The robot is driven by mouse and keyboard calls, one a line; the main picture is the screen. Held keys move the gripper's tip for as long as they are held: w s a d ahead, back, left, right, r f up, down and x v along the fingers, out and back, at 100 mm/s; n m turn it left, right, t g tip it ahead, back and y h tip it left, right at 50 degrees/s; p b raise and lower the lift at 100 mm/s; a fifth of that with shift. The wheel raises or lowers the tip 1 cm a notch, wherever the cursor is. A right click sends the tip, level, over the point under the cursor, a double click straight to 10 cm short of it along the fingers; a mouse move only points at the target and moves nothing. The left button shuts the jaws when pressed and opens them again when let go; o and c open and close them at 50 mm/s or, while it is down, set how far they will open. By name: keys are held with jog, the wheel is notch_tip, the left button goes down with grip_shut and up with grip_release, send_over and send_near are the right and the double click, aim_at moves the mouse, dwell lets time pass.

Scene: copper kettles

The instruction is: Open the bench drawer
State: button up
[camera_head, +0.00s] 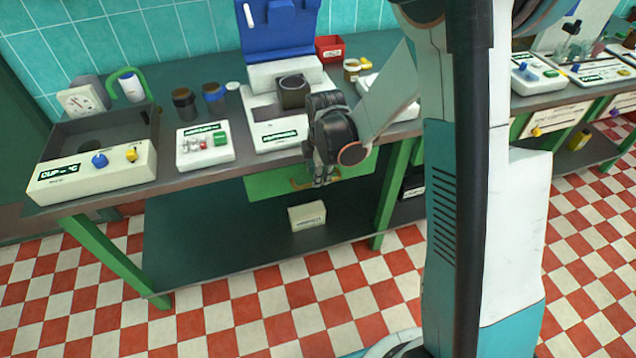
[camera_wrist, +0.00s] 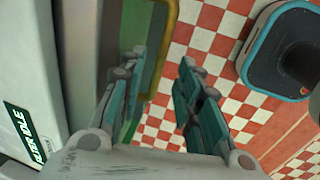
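The bench drawer has a green front (camera_head: 262,182) under the front edge of the bench top, and it looks shut. Its brass-yellow handle (camera_head: 301,184) is partly hidden behind my gripper (camera_head: 323,178) in the head view. In the wrist view, the handle (camera_wrist: 167,50) is a yellow bar along the green drawer front (camera_wrist: 136,28). My gripper (camera_wrist: 159,78) is open, with its two teal fingers spread apart. The handle shows in the gap between them, nearer the left finger. I cannot tell whether a finger touches it.
The bench top (camera_head: 160,190) carries a white unit with a dark cup (camera_head: 293,92), a small white panel (camera_head: 205,146) and a long box with knobs (camera_head: 92,172). A small box (camera_head: 307,215) stands on the lower shelf. A green bench leg (camera_head: 392,190) is right of the drawer.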

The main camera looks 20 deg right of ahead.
jog(key=shift+w+f+b, duration=0.2)
jog(key=shift+f+b, duration=0.1)
jog(key=shift+f, duration=0.6)
jog(key=shift+w+f+b, duration=0.15)
jog(key=shift+f+b, duration=0.1)
jog(key=shift+f, duration=0.65)
grip_shut()
